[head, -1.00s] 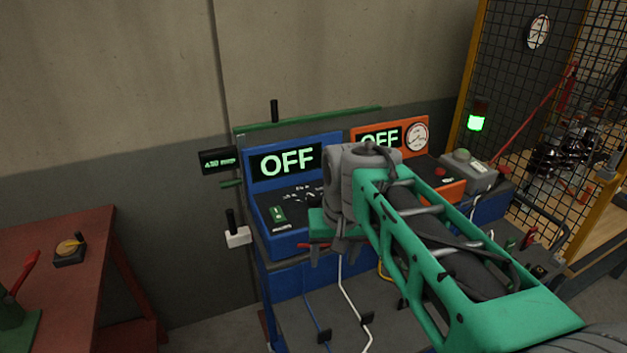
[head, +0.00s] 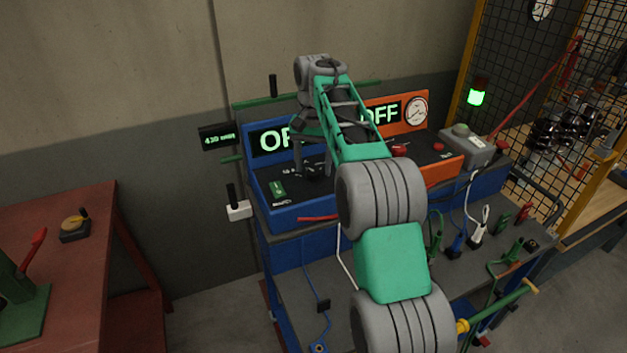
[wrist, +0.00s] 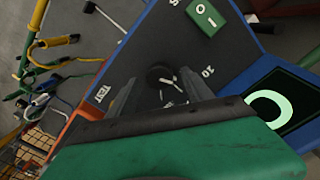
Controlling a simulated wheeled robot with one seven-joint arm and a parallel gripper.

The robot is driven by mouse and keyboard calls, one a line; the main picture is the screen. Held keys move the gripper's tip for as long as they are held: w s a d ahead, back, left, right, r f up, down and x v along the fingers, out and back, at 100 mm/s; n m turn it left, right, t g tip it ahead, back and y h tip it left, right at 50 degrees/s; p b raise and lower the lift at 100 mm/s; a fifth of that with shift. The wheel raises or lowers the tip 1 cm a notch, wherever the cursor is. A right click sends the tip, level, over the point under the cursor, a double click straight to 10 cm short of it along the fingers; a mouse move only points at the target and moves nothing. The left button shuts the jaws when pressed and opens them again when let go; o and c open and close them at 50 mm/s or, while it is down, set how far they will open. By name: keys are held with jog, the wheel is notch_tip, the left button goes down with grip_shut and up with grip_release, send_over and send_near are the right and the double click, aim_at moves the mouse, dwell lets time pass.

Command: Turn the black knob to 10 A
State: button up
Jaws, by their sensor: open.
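The black knob (wrist: 158,74) is on the dark sloping panel of the blue unit (head: 300,217). In the wrist view it lies between the fingertips of my gripper (wrist: 160,84). White marks show beside it, but I cannot tell exactly where it points. The printed labels "10" (wrist: 208,72) and "TEST" (wrist: 99,93) are legible around it. My fingers are open, one on each side of the knob; whether they touch it I cannot tell. In the head view my gripper (head: 312,168) is low over the panel and hides the knob. The blue unit's display (head: 272,141) is partly covered by my arm.
A green rocker switch (head: 278,188) sits left of the knob on the same panel. An orange unit (head: 443,180) with an OFF display and a gauge (head: 416,111) stands to the right. Cables and plugs lie on the lower shelf. A red table (head: 60,215) is at left.

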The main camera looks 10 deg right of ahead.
jog(key=shift+f+b, duration=0.35)
jog(key=shift+f, duration=0.5)
jog(key=shift+r, duration=0.1)
grip_shut()
